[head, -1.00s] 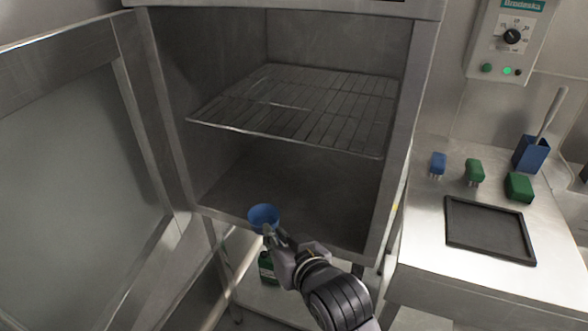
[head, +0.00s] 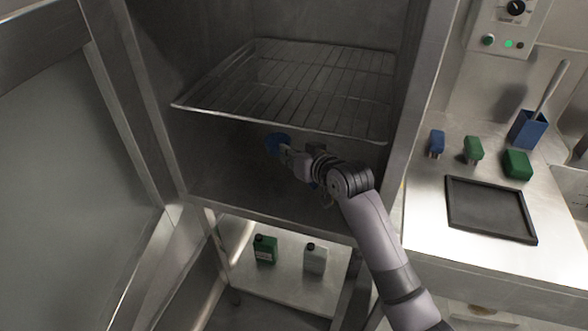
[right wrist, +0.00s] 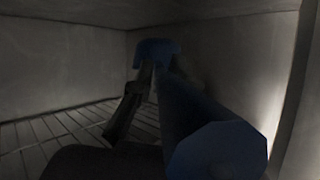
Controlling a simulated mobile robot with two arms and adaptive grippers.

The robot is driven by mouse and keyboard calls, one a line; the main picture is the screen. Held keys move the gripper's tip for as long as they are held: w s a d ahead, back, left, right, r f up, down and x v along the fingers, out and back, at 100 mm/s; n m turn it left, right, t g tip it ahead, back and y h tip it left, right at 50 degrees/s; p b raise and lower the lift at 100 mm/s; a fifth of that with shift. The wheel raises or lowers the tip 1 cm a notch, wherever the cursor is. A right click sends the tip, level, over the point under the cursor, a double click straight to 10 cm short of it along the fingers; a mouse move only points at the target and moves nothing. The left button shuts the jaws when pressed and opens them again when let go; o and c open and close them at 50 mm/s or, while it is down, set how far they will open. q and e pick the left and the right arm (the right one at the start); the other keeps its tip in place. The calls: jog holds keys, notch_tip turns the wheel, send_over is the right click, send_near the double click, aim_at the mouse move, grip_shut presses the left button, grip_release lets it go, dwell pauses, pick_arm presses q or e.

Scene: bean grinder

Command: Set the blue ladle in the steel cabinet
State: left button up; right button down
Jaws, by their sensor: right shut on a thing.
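The steel cabinet (head: 185,197) stands open in the head view, with its door (head: 70,165) swung out to the left. My right gripper (head: 284,150) is inside the lower compartment, below the wire rack (head: 290,85). It is shut on the blue ladle (head: 275,142), whose bowl shows just ahead of the fingers. In the right wrist view the ladle's handle end (right wrist: 218,152) is large and near, and its bowl (right wrist: 155,50) is at the far end between dark fingers. A slatted surface shows at lower left there. I cannot tell whether the ladle touches anything. My left gripper is not in view.
Below the cabinet, a green bottle (head: 265,249) and a grey bottle (head: 315,258) stand on a low shelf. On the right, a counter (head: 430,215) holds a black tray (head: 490,238), a blue holder (head: 527,130) and several small blocks. The cabinet's right post is close to my arm.

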jog(key=f, duration=0.2)
jog(key=w+f, duration=0.1)
jog(key=f, duration=0.3)
jog(key=shift+w+d+f, duration=0.2)
jog(key=shift+w+d, duration=0.05)
jog(key=shift+w, duration=0.05)
jog(key=shift+w+f, duration=0.2)
jog(key=shift+f, duration=0.1)
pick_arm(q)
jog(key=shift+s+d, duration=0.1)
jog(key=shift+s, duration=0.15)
pick_arm(e)
jog(key=c, duration=1.6)
grip_release()
jog(key=shift+f, duration=0.1)
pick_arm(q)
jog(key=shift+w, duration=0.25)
